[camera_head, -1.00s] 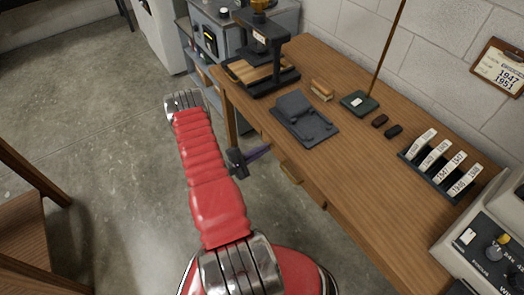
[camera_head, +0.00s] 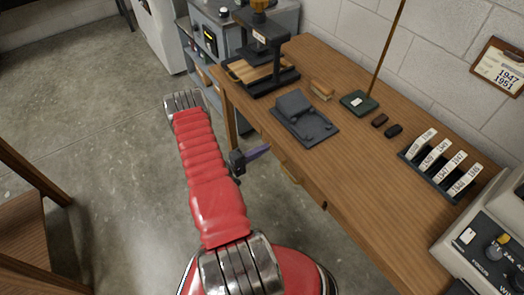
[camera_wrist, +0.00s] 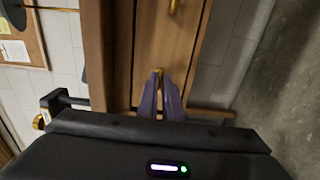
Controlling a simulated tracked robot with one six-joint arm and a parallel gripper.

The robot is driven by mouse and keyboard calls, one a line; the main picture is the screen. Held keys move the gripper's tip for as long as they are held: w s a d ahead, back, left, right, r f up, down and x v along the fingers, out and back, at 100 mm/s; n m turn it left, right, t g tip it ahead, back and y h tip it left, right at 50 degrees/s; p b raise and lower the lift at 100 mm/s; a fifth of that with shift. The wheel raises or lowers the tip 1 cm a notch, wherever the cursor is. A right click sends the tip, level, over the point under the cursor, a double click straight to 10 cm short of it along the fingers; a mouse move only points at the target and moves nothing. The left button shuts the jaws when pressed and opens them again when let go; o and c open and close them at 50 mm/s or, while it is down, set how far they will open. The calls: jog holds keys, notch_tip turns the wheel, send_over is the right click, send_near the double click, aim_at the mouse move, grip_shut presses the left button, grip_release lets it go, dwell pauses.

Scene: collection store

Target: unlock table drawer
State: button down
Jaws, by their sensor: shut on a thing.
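My gripper (camera_head: 268,148) is at the drawer front, left of the handle. In the wrist view my gripper's purple fingers (camera_wrist: 160,82) are shut on a small brass piece, apparently a key (camera_wrist: 158,72), at the drawer front. The fingers hide most of it, and the lock is not clearly visible.
On the table are a dark grey tray (camera_head: 324,133), a press-like stand (camera_head: 262,82), a lamp base (camera_head: 359,102) and a rack of labelled cards (camera_head: 418,172). A chair (camera_head: 25,215) stands at the left. The floor between is clear.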

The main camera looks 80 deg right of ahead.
jog(key=shift+f, duration=0.2)
jog(key=c, duration=2)
grip_release()
jog(key=shift+r, duration=0.1)
jog(key=shift+a, duration=0.1)
jog(key=v, duration=1.3)
jog(key=shift+w+a, duration=0.25)
jog(key=shift+w, duration=0.05)
